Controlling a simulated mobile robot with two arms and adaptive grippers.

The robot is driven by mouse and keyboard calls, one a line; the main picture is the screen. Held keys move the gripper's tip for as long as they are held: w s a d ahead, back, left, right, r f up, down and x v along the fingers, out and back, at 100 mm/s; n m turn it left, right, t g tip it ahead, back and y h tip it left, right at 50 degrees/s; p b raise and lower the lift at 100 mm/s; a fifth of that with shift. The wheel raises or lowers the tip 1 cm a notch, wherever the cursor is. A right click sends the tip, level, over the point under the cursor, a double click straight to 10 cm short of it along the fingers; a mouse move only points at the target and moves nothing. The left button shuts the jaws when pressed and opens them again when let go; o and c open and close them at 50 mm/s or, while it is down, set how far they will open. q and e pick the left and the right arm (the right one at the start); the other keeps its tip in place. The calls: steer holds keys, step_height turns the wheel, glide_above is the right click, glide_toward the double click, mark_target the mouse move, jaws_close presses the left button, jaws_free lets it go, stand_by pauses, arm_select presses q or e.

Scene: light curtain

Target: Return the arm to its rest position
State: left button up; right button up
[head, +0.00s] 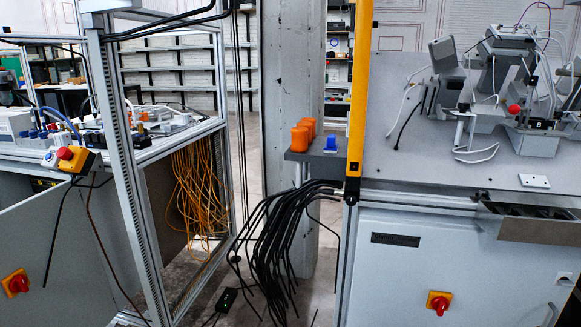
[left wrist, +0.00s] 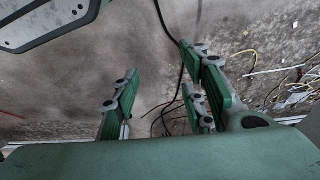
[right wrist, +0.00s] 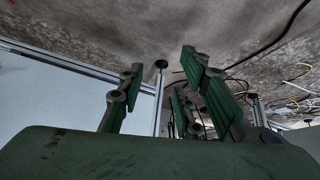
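Neither arm nor gripper shows in the head view. My left gripper (left wrist: 160,105) shows in the left wrist view with its green-padded fingers spread wide apart and nothing between them; grey floor and dark cables lie beyond. My right gripper (right wrist: 160,100) shows in the right wrist view, also with its fingers apart and empty. Behind it are floor, a metal frame post and a pale panel. The yellow light curtain post (head: 359,90) stands upright in the head view, at the left edge of the right workstation.
A grey workstation (head: 440,215) with devices on top fills the right. A small shelf (head: 316,160) holds orange and blue pieces. Black cables (head: 285,235) hang below it. An aluminium frame (head: 122,150) and a cluttered bench stand left. A concrete pillar (head: 292,70) stands between.

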steer(key=s+a+n+g, duration=0.1)
steer(key=s+a+g, duration=0.2)
steer(key=s, duration=0.7)
arm_select(q)
steer(key=s+a+f+g+p, duration=0.1)
steer(key=s+f+p, duration=0.3)
steer(key=s+p, duration=0.5)
steer(key=s+a+f+g+p, duration=0.1)
steer(key=s+f+p, duration=0.4)
steer(key=s+p, duration=0.5)
steer(key=shift+s+a+f, duration=0.25)
steer(key=shift+s+a, duration=0.35)
steer(key=shift+a, duration=0.1)
arm_select(e)
steer(key=s+d+f+g, duration=0.1)
steer(key=s+f, duration=0.4)
steer(key=s, duration=0.4)
steer(key=s+d+f+g, duration=0.1)
steer(key=s+f, duration=0.4)
steer(key=s, duration=0.5)
steer(key=shift+s+d, duration=0.15)
steer(key=shift+d, duration=0.45)
steer(key=shift+f, duration=0.1)
